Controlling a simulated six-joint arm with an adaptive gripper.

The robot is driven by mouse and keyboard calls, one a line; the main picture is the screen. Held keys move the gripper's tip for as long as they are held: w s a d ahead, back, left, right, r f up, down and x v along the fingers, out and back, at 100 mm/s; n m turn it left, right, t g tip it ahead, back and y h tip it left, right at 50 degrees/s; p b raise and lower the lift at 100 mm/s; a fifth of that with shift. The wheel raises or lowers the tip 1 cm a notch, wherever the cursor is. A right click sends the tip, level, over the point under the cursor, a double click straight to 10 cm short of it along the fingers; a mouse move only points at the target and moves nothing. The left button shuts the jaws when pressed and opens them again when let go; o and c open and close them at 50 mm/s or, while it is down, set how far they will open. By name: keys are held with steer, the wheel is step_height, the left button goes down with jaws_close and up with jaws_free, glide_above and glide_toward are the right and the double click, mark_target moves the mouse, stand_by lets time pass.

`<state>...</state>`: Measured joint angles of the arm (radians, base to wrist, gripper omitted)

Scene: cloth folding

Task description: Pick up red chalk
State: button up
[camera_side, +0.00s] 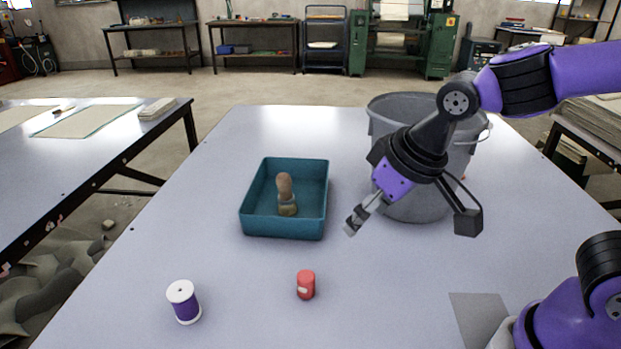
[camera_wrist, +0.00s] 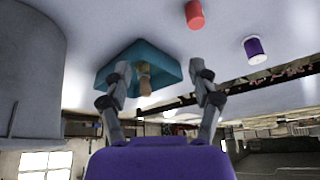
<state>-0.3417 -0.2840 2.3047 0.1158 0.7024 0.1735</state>
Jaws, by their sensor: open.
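A short red cylinder (camera_side: 306,286) with a pale patch on its side stands upright at the front middle of the table; it also shows at the top of the wrist view (camera_wrist: 194,15). It is the likeliest red chalk, though I cannot tell for certain. My gripper (camera_side: 354,220) is in the air above the table, behind and to the right of the red cylinder and apart from it. In the wrist view its two fingers (camera_wrist: 163,77) are spread with nothing between them. A tiny red bit (camera_side: 463,178) shows beside the bucket, too small to identify.
A teal tray (camera_side: 283,226) holding a wooden-handled brush (camera_side: 286,195) sits left of my gripper. A large grey bucket (camera_side: 395,115) stands close behind it. A purple thread spool (camera_side: 185,302) stands at front left. The table around the red cylinder is clear.

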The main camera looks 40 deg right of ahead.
glide_toward(308, 277)
steer(key=shift+n, duration=0.4)
steer(key=x, duration=0.5)
steer(key=shift+w, duration=0.25)
steer(key=x, duration=0.5)
steer(key=shift+s+f, duration=0.1)
steer(key=shift+f, duration=0.4)
steer(key=shift+c, duration=0.4)
jaws_close()
